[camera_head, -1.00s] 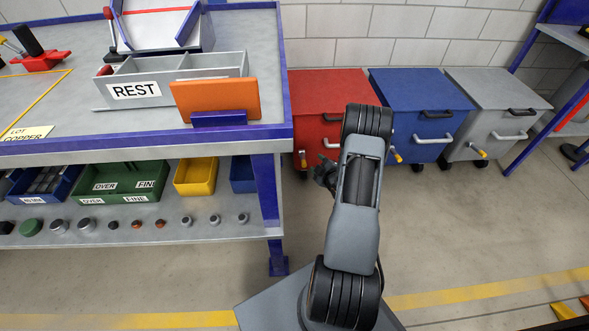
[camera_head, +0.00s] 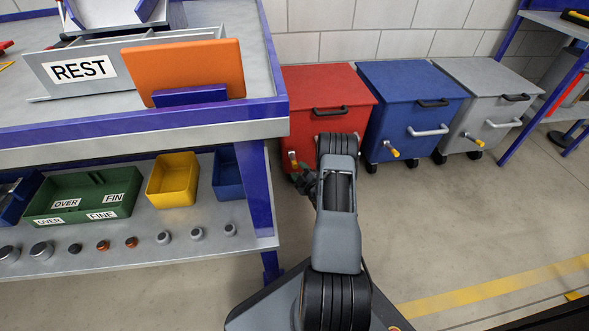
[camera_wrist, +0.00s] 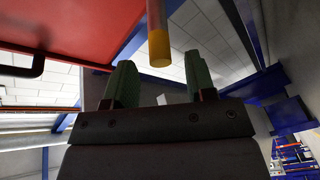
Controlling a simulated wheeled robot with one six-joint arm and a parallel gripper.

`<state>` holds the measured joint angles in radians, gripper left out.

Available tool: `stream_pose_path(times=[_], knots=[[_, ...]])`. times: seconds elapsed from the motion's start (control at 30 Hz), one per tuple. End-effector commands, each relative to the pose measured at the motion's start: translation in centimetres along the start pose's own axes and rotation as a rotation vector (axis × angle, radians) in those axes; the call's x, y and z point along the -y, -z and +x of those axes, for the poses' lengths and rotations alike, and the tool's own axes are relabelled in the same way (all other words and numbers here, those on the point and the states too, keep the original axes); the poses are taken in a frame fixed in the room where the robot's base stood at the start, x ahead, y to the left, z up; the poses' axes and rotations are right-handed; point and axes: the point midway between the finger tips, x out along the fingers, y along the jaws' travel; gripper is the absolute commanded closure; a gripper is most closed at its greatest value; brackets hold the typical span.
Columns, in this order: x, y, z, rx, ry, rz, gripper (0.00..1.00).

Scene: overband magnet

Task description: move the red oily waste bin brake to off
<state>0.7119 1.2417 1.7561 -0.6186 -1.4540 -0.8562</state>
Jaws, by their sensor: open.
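The red bin (camera_head: 325,88) stands against the wall, left of the blue bin. Its brake lever has a yellow tip (camera_head: 293,158) low on the front face, near the bin's left side. My gripper (camera_head: 305,183) is just in front of and below that lever, partly hidden by my arm. In the wrist view, my gripper (camera_wrist: 158,85) is open, its two green fingers apart and empty. The yellow-tipped brake lever (camera_wrist: 159,50) shows between and beyond the fingertips. The red bin's face (camera_wrist: 75,30) fills the upper left there. I cannot tell whether the lever touches a finger.
The blue bin (camera_head: 408,90) and grey bin (camera_head: 480,85) stand to the right, with similar yellow-tipped levers. The workbench's blue leg (camera_head: 257,190) is close on the left of my gripper. A lower shelf (camera_head: 150,250) holds several small trays. Open floor lies at right.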

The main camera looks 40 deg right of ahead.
Motion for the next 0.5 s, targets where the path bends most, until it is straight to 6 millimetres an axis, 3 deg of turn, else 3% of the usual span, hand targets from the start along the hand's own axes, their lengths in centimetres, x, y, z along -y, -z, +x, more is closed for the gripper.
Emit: stream_pose_path(times=[0.2, 0.5], knots=[[0.1, -0.1, 2.8, -0.001, -0.001, 0.000, 0.49], [0.0, 0.0, 4.0, 0.001, -0.001, 0.001, 0.49]])
